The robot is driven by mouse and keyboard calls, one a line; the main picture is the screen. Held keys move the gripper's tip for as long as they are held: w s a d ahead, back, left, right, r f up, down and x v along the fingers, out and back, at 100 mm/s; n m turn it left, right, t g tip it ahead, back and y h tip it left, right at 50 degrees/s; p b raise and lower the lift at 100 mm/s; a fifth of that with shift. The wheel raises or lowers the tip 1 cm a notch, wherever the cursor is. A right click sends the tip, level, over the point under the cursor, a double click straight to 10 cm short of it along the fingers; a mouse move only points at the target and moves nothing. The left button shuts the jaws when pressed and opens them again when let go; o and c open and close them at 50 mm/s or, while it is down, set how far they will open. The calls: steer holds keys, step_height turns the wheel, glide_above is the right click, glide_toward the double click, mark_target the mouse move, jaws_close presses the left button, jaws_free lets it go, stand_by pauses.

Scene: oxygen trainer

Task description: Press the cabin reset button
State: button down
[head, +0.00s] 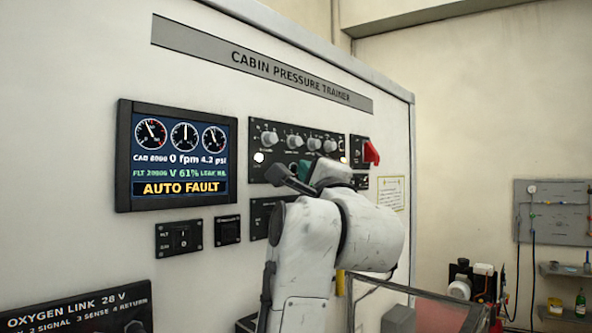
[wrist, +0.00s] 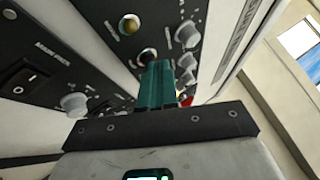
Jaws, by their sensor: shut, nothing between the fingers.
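The cabin pressure control panel (head: 256,174) is black, with a row of grey knobs above and small round buttons or lamps below. My gripper (head: 306,170) is in front of its lower row, and my wrist hides part of the panel. In the wrist view my teal fingers (wrist: 157,84) are together, with nothing held. Their tips are at or just in front of a dark round button (wrist: 147,57); contact cannot be told. An amber round button (wrist: 129,24) is beside it. No label reading cabin reset is legible, so I cannot tell which button is the reset.
A display (head: 180,157) left of the panel reads AUTO FAULT. Grey knobs (wrist: 186,35) stand out close to my fingers. A red switch guard (head: 371,152) sticks out at the right. Another black panel (wrist: 40,60) with a rocker switch is at the wrist view's left.

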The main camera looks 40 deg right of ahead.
steer(key=shift+w, duration=0.2)
stand_by(0.3)
steer(key=shift+s, duration=0.8)
steer(key=shift+s, duration=0.1)
steer(key=shift+s+p, duration=0.3)
steer(key=shift+s, duration=2.15)
steer(key=shift+d, duration=0.1)
steer(key=shift+f, duration=0.1)
